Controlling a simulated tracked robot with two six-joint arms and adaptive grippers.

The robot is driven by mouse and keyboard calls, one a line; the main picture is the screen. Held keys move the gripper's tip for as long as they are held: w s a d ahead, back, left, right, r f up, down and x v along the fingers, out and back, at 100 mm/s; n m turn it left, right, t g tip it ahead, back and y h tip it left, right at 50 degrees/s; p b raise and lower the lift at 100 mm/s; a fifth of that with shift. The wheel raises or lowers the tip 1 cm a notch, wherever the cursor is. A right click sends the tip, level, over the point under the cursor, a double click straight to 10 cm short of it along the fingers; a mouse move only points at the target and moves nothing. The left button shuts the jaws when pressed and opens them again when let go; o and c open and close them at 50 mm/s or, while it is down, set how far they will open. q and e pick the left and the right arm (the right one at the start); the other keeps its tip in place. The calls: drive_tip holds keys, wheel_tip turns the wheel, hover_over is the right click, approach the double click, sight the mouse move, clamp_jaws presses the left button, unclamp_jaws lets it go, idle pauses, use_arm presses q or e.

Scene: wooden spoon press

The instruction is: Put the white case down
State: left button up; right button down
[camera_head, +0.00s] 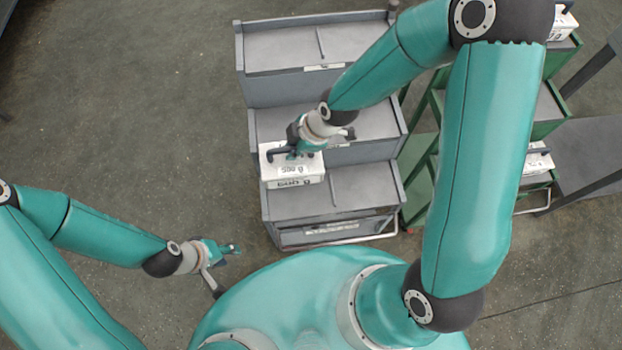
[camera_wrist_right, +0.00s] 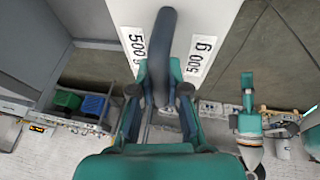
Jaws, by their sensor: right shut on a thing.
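The white case (camera_head: 291,166) has printed labels and a dark handle (camera_wrist_right: 165,50). My right gripper (camera_head: 296,150) is shut on that handle, and its teal fingers show on both sides of it in the right wrist view (camera_wrist_right: 160,88). In the head view the case is at the left side of the grey tiered cart (camera_head: 345,192), overlapping its middle and lower tiers and partly past its left edge. I cannot tell whether it touches the cart. My left gripper (camera_head: 228,248) is empty, low and left of the cart; its fingers are too small to judge.
The cart's upper tier (camera_head: 290,57) and the right part of its lower tier look bare. A green rack (camera_head: 545,130) with white boxes (camera_head: 538,160) stands to the right. Open floor (camera_head: 130,110) lies left of the cart.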

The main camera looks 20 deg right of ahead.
wheel_tip(320, 180, down, 19)
drive_tip(key=b, duration=1.8)
drive_tip(key=shift+s+d, duration=0.15)
drive_tip(key=shift+d, duration=0.2)
drive_tip(key=shift+f, duration=0.15)
drive_tip(key=c, duration=1.2)
unclamp_jaws()
drive_tip(key=shift+o, duration=0.2)
